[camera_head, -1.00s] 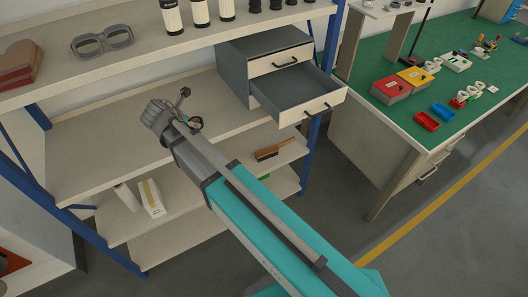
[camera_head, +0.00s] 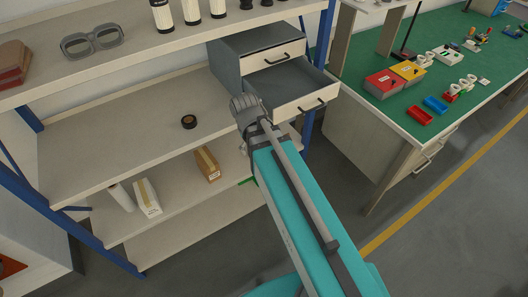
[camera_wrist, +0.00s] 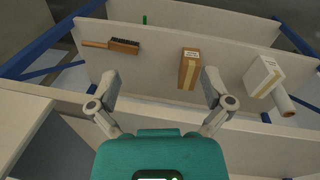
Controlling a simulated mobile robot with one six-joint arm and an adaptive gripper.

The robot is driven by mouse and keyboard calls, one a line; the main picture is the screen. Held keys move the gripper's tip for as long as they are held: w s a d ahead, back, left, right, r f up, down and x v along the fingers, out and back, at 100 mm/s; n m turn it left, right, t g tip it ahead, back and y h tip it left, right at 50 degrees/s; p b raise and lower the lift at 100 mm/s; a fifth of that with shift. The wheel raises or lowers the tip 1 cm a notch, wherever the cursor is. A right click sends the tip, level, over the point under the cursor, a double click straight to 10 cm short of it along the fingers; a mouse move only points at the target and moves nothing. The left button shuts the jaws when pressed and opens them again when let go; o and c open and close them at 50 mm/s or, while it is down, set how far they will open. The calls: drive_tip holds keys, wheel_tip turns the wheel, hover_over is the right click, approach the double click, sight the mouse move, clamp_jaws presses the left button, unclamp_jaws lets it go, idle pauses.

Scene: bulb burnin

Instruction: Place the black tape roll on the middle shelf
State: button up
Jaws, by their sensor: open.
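The black tape roll (camera_head: 189,121) lies flat on the middle shelf (camera_head: 120,140) of the blue-framed rack, towards the shelf's right half and behind its front edge. My gripper (camera_head: 241,104) is to the right of the roll and apart from it, in front of the drawer cabinet. In the wrist view my gripper (camera_wrist: 160,77) shows its two fingers spread wide with nothing between them. The roll does not show in the wrist view.
A grey cabinet (camera_head: 228,70) with an open drawer (camera_head: 285,90) stands right of the roll. The lower shelf holds a brown box (camera_head: 207,165), a white box (camera_head: 147,197) and a brush (camera_wrist: 124,46). Goggles (camera_head: 91,41) lie on the upper shelf. The middle shelf's left part is clear.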

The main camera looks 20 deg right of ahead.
drive_tip(key=s+d+m, duration=0.1)
drive_tip(key=s+m+y, duration=0.1)
drive_tip(key=m, duration=0.1)
drive_tip(key=s+d+m, duration=0.1)
drive_tip(key=s+m, duration=0.1)
drive_tip(key=shift+d+f+g, duration=0.1)
drive_tip(key=shift+d+g, duration=0.2)
drive_tip(key=shift+g, duration=0.1)
drive_tip(key=shift+w, duration=0.1)
idle(0.7)
